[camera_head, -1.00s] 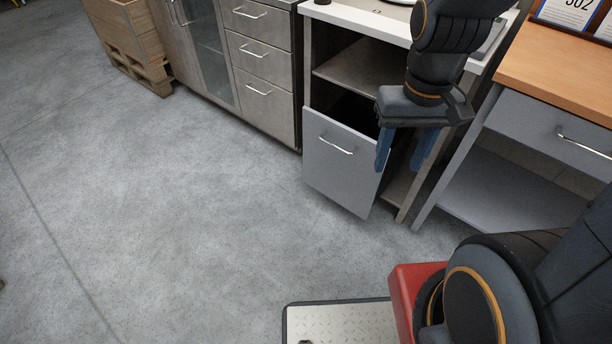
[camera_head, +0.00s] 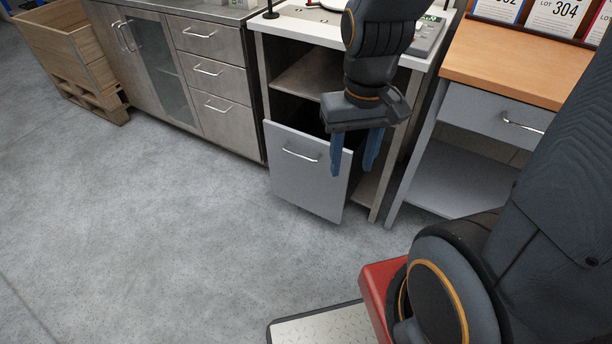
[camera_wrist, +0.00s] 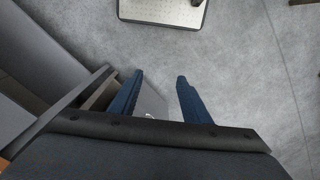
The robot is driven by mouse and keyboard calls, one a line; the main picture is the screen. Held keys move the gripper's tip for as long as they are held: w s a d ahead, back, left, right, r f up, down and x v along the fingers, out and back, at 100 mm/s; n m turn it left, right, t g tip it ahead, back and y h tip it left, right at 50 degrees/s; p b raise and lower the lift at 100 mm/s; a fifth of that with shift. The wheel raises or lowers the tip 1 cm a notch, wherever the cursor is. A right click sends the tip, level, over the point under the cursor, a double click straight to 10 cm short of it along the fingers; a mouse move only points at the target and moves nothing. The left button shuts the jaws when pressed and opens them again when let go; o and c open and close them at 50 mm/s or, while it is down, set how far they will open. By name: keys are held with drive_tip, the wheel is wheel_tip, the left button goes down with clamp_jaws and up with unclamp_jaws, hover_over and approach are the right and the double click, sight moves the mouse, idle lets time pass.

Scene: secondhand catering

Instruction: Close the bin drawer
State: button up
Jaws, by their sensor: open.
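The bin drawer (camera_head: 309,173) is a grey front with a silver bar handle, low in the white-topped cabinet. It stands pulled out, with a dark gap behind its top edge. My gripper (camera_head: 355,165) points down at the right edge of the drawer front, its two blue fingers apart and nothing between them. In the head view the left finger overlaps the drawer's right edge; I cannot tell whether they touch. In the wrist view my gripper (camera_wrist: 160,85) is open, with a light grey panel, likely the drawer front (camera_wrist: 153,103), between and below the fingers.
A wooden-topped grey table (camera_head: 500,60) with a drawer stands at the right. A steel cabinet (camera_head: 215,70) and a wooden crate on a pallet (camera_head: 75,55) stand at the left. The concrete floor (camera_head: 150,220) in front of the drawer is clear.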

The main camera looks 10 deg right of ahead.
drive_tip(key=w+a+f+m+t+b, duration=0.1)
drive_tip(key=w+a+f+m+b, duration=0.1)
drive_tip(key=w+a+f, duration=0.1)
drive_tip(key=w+a+f+m+t+b, duration=0.1)
drive_tip(key=w+a+f+m+b, duration=0.1)
drive_tip(key=w, duration=0.4)
drive_tip(key=w+a+f+m+t+y+b, duration=0.1)
drive_tip(key=w+a+f+m+b, duration=0.1)
drive_tip(key=w+a+f, duration=0.2)
drive_tip(key=shift+w+f+t+b, duration=0.3)
drive_tip(key=shift+w+t+b, duration=0.1)
drive_tip(key=shift+w, duration=0.15)
clamp_jaws()
drive_tip(key=w+a+f+m+t+h+b, duration=0.1)
drive_tip(key=w+a+f+m+t+b, duration=0.3)
drive_tip(key=w+f+m+b, duration=0.45)
drive_tip(key=m+t+h+b, duration=0.3)
drive_tip(key=m+h+b, duration=0.5)
drive_tip(key=m+h, duration=0.3)
approach(308, 145)
drive_tip(key=shift+m+y, duration=0.4)
drive_tip(key=shift+m, duration=0.05)
drive_tip(key=b+x, duration=0.3)
drive_tip(key=x, duration=0.2)
drive_tip(key=shift+s+d, duration=0.1)
drive_tip(key=shift+w+d+r, duration=0.15)
drive_tip(key=shift+w+d, duration=0.25)
drive_tip(key=shift+w, duration=0.1)
